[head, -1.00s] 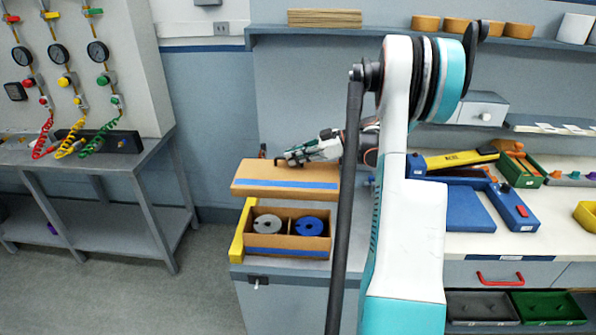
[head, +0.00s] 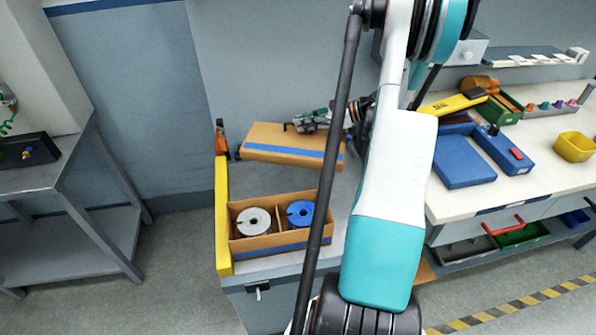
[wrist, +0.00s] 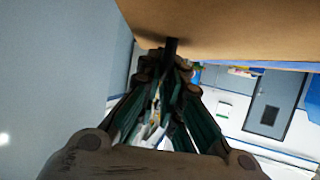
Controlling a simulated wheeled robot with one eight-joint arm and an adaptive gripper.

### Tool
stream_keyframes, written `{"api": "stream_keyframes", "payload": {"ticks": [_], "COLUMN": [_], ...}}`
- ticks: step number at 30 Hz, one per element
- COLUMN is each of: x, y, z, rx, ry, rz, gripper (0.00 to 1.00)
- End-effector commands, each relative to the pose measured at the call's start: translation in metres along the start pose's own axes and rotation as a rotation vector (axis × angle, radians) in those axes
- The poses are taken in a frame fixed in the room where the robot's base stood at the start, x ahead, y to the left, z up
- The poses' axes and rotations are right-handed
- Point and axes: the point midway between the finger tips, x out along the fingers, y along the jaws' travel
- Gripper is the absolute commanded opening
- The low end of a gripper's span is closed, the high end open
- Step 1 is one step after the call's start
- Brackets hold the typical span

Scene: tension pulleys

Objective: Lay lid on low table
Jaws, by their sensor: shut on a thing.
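The lid is a flat tan cardboard piece with a blue stripe (head: 272,146), in the head view behind the open box. It slants slightly down to the right. My gripper (head: 292,126) is shut on its far edge. In the wrist view the lid's tan face (wrist: 235,28) fills the top, at the tips of my gripper (wrist: 170,48). A low grey table (head: 345,195) carries the open tan box (head: 270,248) with a grey spool and a blue spool. I cannot tell whether the lid touches the table.
A yellow bar (head: 222,215) runs along the table's left edge, with an orange and black object (head: 221,138) behind it. A wall stands close behind the lid. To the right, a white counter holds a blue case (head: 462,160) and a yellow bin (head: 574,147). A grey bench (head: 35,178) stands left.

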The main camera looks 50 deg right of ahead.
Motion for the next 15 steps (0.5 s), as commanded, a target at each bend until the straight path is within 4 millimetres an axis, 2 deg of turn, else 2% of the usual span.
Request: {"api": "stream_keyframes", "payload": {"ticks": [1,3,12,15], "x": [0.006,0.013,0.041,0.048], "y": [0.001,0.001,0.001,0.001], "z": [0.015,0.032,0.098,0.113], "rx": [0.000,0.000,0.000,0.000], "ry": [0.000,0.000,0.000,0.000], "rz": [0.000,0.000,-0.001,-0.001], "gripper": [0.00,0.00,0.00,0.00]}}
